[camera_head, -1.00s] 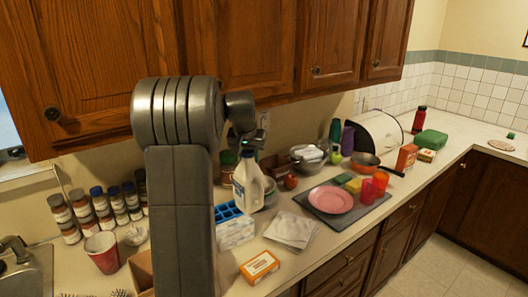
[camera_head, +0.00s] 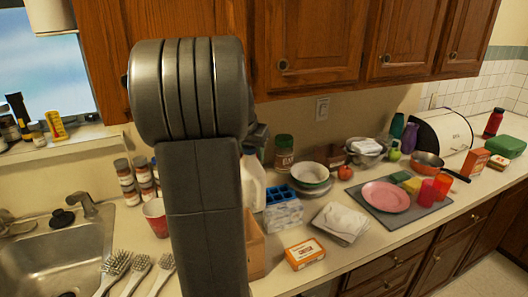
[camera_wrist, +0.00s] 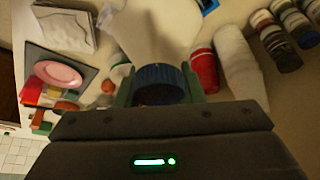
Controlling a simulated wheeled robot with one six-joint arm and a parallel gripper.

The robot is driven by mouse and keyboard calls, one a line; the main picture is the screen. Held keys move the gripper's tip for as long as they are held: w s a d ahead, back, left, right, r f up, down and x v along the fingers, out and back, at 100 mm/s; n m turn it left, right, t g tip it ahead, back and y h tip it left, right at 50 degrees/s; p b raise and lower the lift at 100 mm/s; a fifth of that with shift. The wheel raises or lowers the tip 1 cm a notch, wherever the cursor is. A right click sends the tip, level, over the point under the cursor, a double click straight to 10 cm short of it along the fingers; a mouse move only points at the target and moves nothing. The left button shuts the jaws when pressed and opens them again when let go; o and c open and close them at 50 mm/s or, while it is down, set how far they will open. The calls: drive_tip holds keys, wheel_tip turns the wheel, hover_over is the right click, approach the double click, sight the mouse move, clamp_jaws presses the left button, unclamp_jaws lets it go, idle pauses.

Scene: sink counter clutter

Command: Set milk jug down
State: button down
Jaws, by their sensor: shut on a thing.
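The white milk jug (camera_head: 253,182) shows in the head view just right of my arm, which hides its left side. In the wrist view, the pale jug body (camera_wrist: 155,30) extends away below its dark blue cap (camera_wrist: 158,74). My gripper (camera_wrist: 161,88) is shut on the jug at the cap, with a green finger on either side. In the head view, my arm mostly hides the gripper.
A red cup (camera_head: 156,217), spice jars (camera_head: 127,183) and brushes (camera_head: 139,268) are at left, beside the sink (camera_head: 60,250). A cardboard box (camera_head: 256,247) and orange carton (camera_head: 305,253) are near the front. A pink plate (camera_head: 386,197) lies right. Cabinets (camera_head: 310,45) hang above.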

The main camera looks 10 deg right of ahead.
sight(250, 186)
drive_tip(key=shift+a+r, duration=0.1)
drive_tip(key=shift+a, duration=0.35)
drive_tip(key=shift+s+a, duration=0.1)
drive_tip(key=shift+a, duration=0.05)
wheel_tip(250, 186, down, 12)
drive_tip(key=b, duration=0.9)
drive_tip(key=c, duration=1.4)
unclamp_jaws()
drive_tip(key=shift+f, duration=0.25)
drive_tip(key=o, duration=0.4)
drive_tip(key=shift+s, duration=0.1)
drive_tip(key=shift+o, duration=0.2)
drive_tip(key=shift+r, duration=0.15)
